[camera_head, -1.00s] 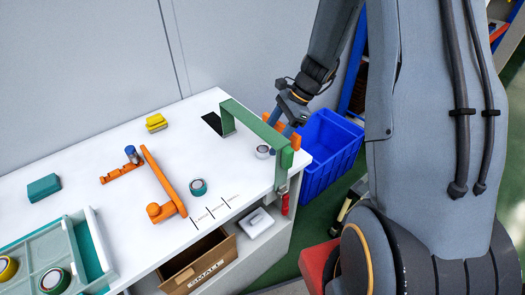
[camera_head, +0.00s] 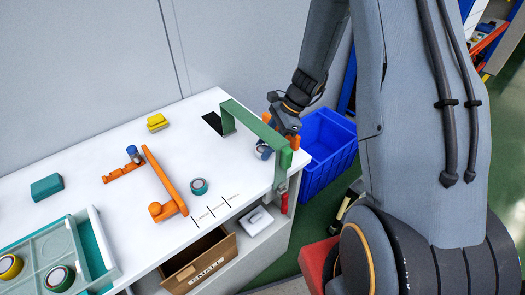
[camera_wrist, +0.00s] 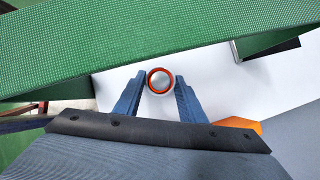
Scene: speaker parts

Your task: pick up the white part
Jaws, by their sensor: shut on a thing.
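The white part (camera_wrist: 160,79) is a small round piece with a pale top and an orange ring, seen in the wrist view. My gripper (camera_wrist: 159,86) has its two blue fingers closed on the part's sides. In the head view my gripper (camera_head: 264,150) is low at the right end of the white table (camera_head: 120,165), just behind the green arch. The fingers mostly cover the part there. I cannot tell whether it still touches the table.
A green arch (camera_head: 255,121) stands close beside my gripper and crosses the wrist view (camera_wrist: 130,45). An orange fixture (camera_head: 165,182), a teal-ringed round part (camera_head: 198,186), a yellow block (camera_head: 157,122) and a teal block (camera_head: 46,187) are on the table. A blue bin (camera_head: 328,150) stands right.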

